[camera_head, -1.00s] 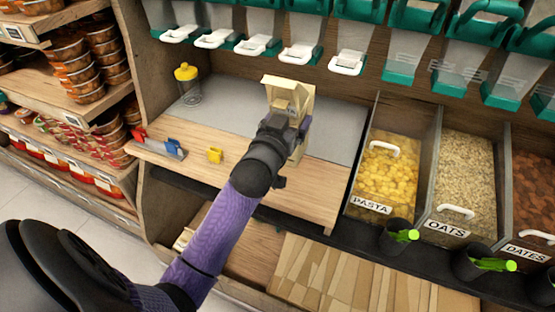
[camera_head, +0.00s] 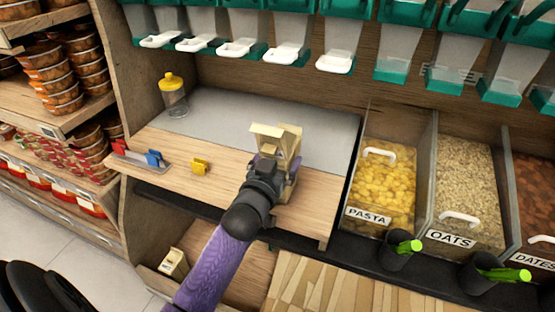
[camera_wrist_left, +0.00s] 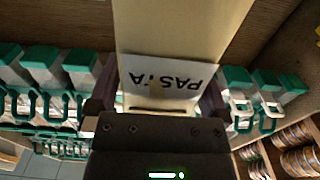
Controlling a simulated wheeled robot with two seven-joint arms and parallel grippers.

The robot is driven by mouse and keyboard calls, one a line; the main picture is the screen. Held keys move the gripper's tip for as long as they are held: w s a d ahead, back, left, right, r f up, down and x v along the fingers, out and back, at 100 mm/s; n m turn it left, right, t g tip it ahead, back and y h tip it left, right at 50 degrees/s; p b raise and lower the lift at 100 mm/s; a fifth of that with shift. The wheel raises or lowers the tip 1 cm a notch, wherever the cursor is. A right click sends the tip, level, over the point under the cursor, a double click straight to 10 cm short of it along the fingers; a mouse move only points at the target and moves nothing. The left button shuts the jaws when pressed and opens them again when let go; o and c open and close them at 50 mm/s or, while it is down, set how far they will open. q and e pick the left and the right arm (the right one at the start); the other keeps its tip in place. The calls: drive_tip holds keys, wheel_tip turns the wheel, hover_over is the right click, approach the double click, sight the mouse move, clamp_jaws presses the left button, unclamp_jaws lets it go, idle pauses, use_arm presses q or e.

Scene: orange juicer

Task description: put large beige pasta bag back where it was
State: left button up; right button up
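The large beige pasta bag (camera_head: 288,140) has its top folded open and is over the counter (camera_head: 225,112), near where the grey top meets the wooden front. My left gripper (camera_head: 272,165) is shut on it from the front. In the left wrist view the beige bag (camera_wrist_left: 185,35) fills the space between both fingers, and its white "PASTA" label appears upside down. The arm hides the bag's lower part, so I cannot tell whether it touches the counter. My right gripper is not in view.
A yellow-lidded jar (camera_head: 173,97) stands at the counter's back left. Blue and red clips (camera_head: 150,158) and a yellow clip (camera_head: 200,166) sit at the front. A small beige bag (camera_head: 173,263) is on the lower shelf. The pasta bin (camera_head: 378,190) is right; dispensers (camera_head: 335,62) hang above.

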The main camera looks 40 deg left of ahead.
use_arm(q)
drive_tip(key=shift+r, duration=0.2)
drive_tip(key=p+v, duration=0.4)
drive_tip(key=v, duration=0.8)
drive_tip(key=shift+f, duration=0.15)
idle(0.6)
